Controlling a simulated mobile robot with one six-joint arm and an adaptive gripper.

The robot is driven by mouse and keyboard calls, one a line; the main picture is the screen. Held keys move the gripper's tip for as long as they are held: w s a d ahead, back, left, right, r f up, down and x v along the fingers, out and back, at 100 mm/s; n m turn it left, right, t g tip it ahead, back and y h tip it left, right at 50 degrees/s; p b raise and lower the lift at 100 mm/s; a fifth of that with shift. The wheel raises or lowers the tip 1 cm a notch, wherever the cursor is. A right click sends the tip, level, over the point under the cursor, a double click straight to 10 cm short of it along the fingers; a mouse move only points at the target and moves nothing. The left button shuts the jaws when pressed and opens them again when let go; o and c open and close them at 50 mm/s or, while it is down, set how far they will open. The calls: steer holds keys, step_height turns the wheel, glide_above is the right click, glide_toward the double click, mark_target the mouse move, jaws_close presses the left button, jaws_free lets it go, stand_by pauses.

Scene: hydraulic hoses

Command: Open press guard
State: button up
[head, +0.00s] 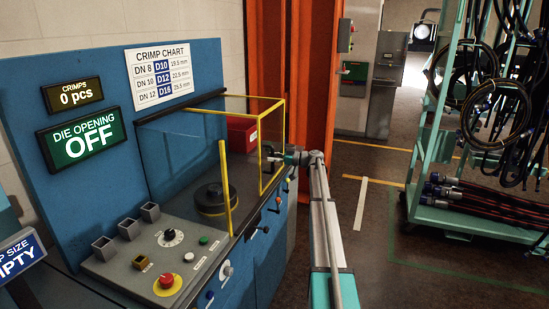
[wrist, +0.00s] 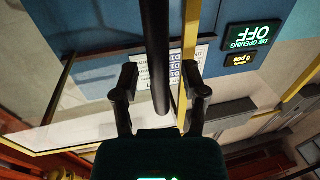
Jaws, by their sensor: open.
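The press guard (head: 261,150) is a clear panel set in a yellow frame on the front of the blue press, in the head view. I cannot tell how far open it stands. In the wrist view its yellow upright (wrist: 189,40) runs beside a thick dark bar (wrist: 156,50), which looks like its handle. My gripper (head: 279,157) is at the guard's right part in the head view. In the wrist view my gripper (wrist: 162,85) is open, with one finger on each side of the dark bar. No finger contact with the bar is clear.
The press panel has a red button (head: 167,281), a dial and several levers. A red box (head: 241,134) and a dark round die (head: 213,198) sit behind the guard. An orange pillar (head: 300,80) stands behind. A hose rack (head: 480,215) is at right, with open floor between.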

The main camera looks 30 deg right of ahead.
steer(key=v, duration=1.1)
steer(key=shift+s+d, duration=0.2)
steer(key=shift+d, duration=0.1)
steer(key=shift+s+f, duration=0.1)
stand_by(0.3)
